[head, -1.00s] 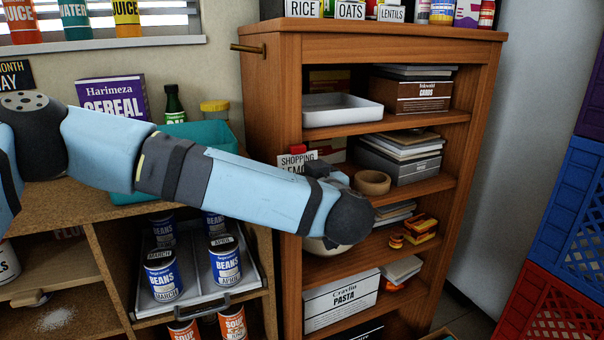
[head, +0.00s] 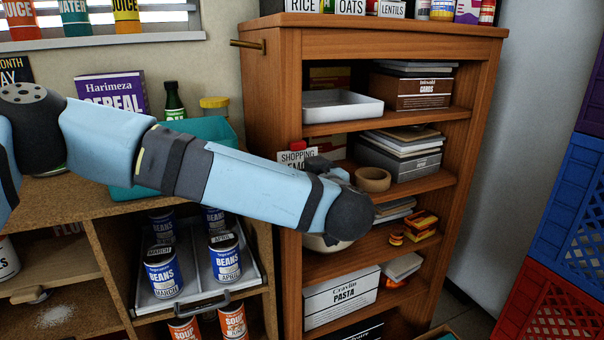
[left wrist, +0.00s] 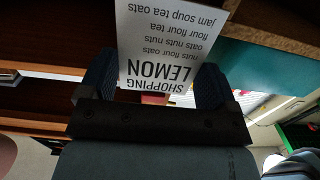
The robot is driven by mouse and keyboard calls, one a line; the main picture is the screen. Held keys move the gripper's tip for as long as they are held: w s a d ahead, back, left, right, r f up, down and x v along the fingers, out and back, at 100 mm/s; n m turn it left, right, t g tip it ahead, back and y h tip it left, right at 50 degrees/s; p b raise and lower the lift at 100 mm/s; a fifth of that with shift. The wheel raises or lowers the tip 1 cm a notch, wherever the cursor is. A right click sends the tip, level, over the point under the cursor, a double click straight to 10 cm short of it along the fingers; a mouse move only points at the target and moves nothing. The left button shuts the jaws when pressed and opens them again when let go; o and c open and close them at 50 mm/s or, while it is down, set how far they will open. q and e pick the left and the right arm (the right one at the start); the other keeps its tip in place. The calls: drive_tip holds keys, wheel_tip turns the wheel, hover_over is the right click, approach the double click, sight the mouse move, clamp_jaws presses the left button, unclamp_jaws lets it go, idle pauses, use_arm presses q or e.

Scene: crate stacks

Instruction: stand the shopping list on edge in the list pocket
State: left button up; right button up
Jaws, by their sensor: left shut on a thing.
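The shopping list is a white card with black print, headed SHOPPING and LEMON. In the left wrist view the shopping list (left wrist: 160,45) stands between the two fingers of my left gripper (left wrist: 155,78), which is shut on it near its heading end. Its print appears upside down there. In the head view the shopping list (head: 296,158) shows upright at the shelf unit's left side, its lower part hidden by my left arm. My right gripper is not in view. I cannot make out the list pocket.
The wooden shelf unit (head: 277,100) holds a white tray (head: 342,107), a tape roll (head: 373,180), boxes and a bowl (head: 322,243) partly behind my arm. An open drawer (head: 205,302) with several bean cans is below. Blue and red crates (head: 575,200) stand at the right.

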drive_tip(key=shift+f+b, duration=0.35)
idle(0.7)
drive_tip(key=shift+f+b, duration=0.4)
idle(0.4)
